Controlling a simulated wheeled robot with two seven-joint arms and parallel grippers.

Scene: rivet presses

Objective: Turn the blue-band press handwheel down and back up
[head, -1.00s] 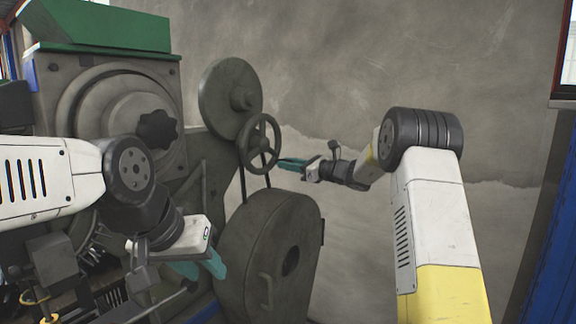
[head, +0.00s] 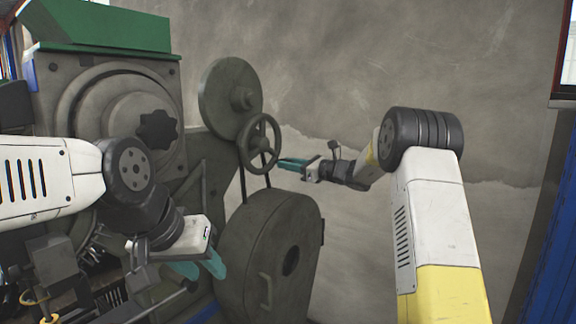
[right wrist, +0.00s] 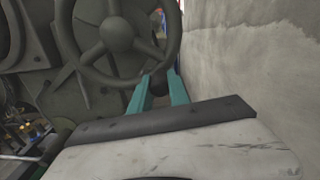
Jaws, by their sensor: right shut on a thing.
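The grey spoked handwheel (head: 259,130) stands upright on the right side of the dark press (head: 100,80). It also fills the upper part of the right wrist view (right wrist: 117,36). My right gripper (head: 280,162) reaches in from the right to the lower right of the handwheel's rim. In the right wrist view its teal fingers (right wrist: 160,74) meet the rim's lower edge and are shut on it; the exact contact is partly hidden. My left gripper (head: 203,268) hangs low in front of the press, its teal fingers apart, with nothing seen between them.
A large grey disc (head: 233,98) sits behind the handwheel, and a belt runs down to a big flywheel (head: 255,260) below. A plain wall (head: 400,60) is behind. The space right of the press is open up to a blue post (head: 553,250).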

